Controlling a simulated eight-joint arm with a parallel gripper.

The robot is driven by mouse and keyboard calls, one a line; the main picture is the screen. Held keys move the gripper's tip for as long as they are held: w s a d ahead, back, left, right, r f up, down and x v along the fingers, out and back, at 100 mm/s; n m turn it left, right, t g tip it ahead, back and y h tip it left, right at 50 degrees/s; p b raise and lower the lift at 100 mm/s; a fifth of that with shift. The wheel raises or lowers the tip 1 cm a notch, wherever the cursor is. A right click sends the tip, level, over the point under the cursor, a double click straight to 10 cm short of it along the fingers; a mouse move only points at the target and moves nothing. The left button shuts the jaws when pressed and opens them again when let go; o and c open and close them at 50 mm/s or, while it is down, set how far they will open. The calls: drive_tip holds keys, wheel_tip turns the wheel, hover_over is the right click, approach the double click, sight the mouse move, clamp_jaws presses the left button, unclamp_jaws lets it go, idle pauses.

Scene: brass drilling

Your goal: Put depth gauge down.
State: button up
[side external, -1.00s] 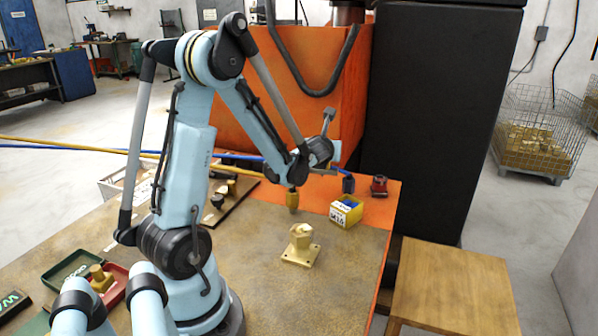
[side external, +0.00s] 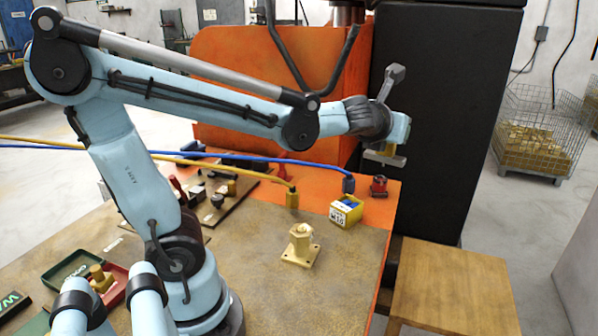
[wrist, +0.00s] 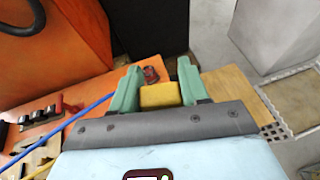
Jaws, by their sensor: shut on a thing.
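My gripper (side external: 384,153) is raised above the far right corner of the bench. It is shut on a small yellow block-like thing, which I take to be the depth gauge (wrist: 160,95). In the wrist view the gauge sits between the two green fingers of my gripper (wrist: 158,91); its lower part is hidden by the grey palm plate. In the side view little of the gauge can be made out. It is apart from the bench top (side external: 235,262).
A red fitting (side external: 379,186) stands near the bench's right edge. Left of it are a blue hose connector (side external: 348,185) and a labelled yellow bin (side external: 345,212). A yellow connector (side external: 292,199) and a brass workpiece (side external: 300,246) stand nearer. A black cabinet (side external: 435,120) rises behind.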

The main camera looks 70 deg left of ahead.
drive_tip(key=s+d+r+m+t+h, duration=0.1)
drive_tip(key=s+d+r+m+h, duration=0.2)
drive_tip(key=d, duration=0.6)
drive_tip(key=shift+s+d+r+t, duration=0.25)
drive_tip(key=shift+s+r+t, duration=0.2)
drive_tip(key=shift+r, duration=0.45)
drive_tip(key=s+a+f+n+g+y, duration=0.2)
drive_tip(key=a+f+n+g+y, duration=0.25)
drive_tip(key=a, duration=0.45)
drive_tip(key=s+a+f+n+g+y, duration=0.2)
drive_tip(key=a+f+n+g+y, duration=0.3)
drive_tip(key=a, duration=0.4)
drive_tip(key=s+a+f+n+g+h, duration=0.2)
drive_tip(key=s+a+f+n+g, duration=0.25)
drive_tip(key=s+n+g, duration=0.35)
drive_tip(key=s+a+f+n+g+h, duration=0.2)
drive_tip(key=s+a+f+n+g, duration=0.3)
drive_tip(key=s, duration=0.6)
drive_tip(key=shift+n, duration=0.45)
drive_tip(key=shift+w+a+f, duration=0.1)
drive_tip(key=shift+a+f, duration=0.05)
drive_tip(key=shift+f, duration=1.1)
drive_tip(key=shift+a+f, duration=0.15)
drive_tip(key=shift+f, duration=1.1)
